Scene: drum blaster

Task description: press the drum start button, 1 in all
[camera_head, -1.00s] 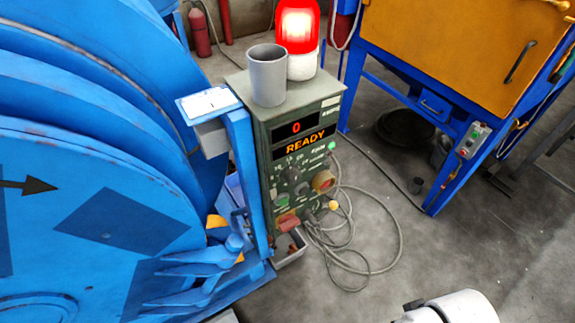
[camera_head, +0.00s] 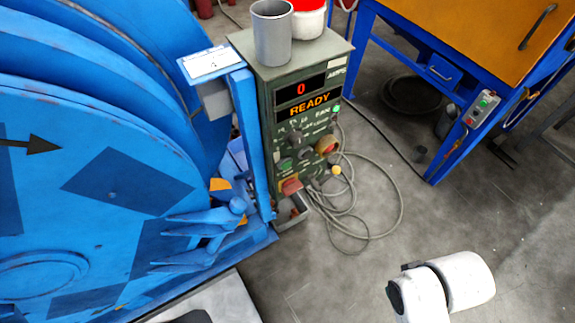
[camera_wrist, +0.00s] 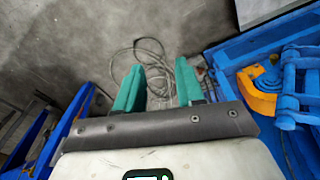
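The drum's control box (camera_head: 345,68) is a dark green cabinet beside the blue drum (camera_head: 100,215). Its displays show a red 0 and an orange READY (camera_head: 309,105). Its panel has dark knobs, a small green light, a red-and-yellow round control (camera_head: 327,145) and a red control (camera_head: 290,186) low on the left. A green button shows faintly just above the red one; the labels are too small to read. My gripper (camera_wrist: 158,72) shows in the wrist view with two teal fingers apart and nothing between them, above the floor. The control panel is not recognisable there.
A blue-and-orange cabinet (camera_head: 470,35) stands at right. Blue drum-side levers (camera_head: 205,225) stick out left of the box.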

